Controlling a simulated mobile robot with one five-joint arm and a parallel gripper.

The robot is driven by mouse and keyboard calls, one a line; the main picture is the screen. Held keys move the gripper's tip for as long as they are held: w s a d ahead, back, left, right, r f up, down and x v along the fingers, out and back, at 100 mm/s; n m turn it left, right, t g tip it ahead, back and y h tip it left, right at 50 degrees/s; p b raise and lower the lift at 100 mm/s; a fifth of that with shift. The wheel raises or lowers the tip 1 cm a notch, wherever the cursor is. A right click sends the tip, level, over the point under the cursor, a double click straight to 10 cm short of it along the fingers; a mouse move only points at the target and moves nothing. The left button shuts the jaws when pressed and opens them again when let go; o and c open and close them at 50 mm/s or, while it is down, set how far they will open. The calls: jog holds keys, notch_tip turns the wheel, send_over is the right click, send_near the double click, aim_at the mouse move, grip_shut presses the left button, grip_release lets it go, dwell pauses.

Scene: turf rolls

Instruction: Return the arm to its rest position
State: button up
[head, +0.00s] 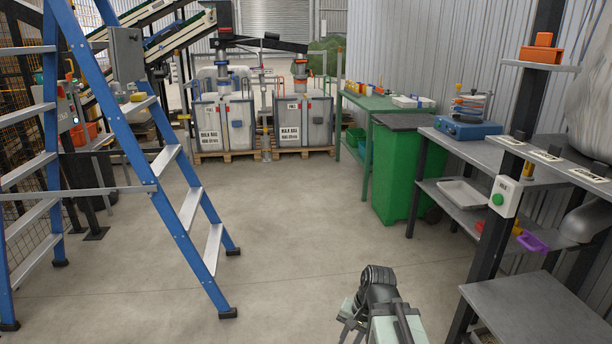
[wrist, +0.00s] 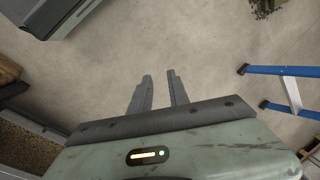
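My gripper (wrist: 160,76) shows in the wrist view with its two grey fingers apart and nothing between them. Bare concrete floor shows beyond the fingertips. In the head view my arm (head: 384,308) is at the bottom, right of centre, over the floor. Its dark rounded joint points up in the picture, with a pale green link below it. The fingers cannot be made out clearly in the head view.
A blue stepladder (head: 180,190) stands at left; its feet also show in the wrist view (wrist: 285,71). A green bin (head: 400,170) stands behind my arm. A grey bench (head: 540,305) is close at right. The middle floor (head: 290,220) is clear.

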jog(key=s+d+n+h, duration=0.1)
jog(key=d+n+h, duration=0.1)
jog(key=d+n, duration=0.25)
notch_tip(320, 180, up, 23)
jog(key=p, duration=2.4)
jog(key=shift+d+r, duration=0.2)
jog(key=shift+d, duration=0.1)
jog(key=shift+s, duration=0.1)
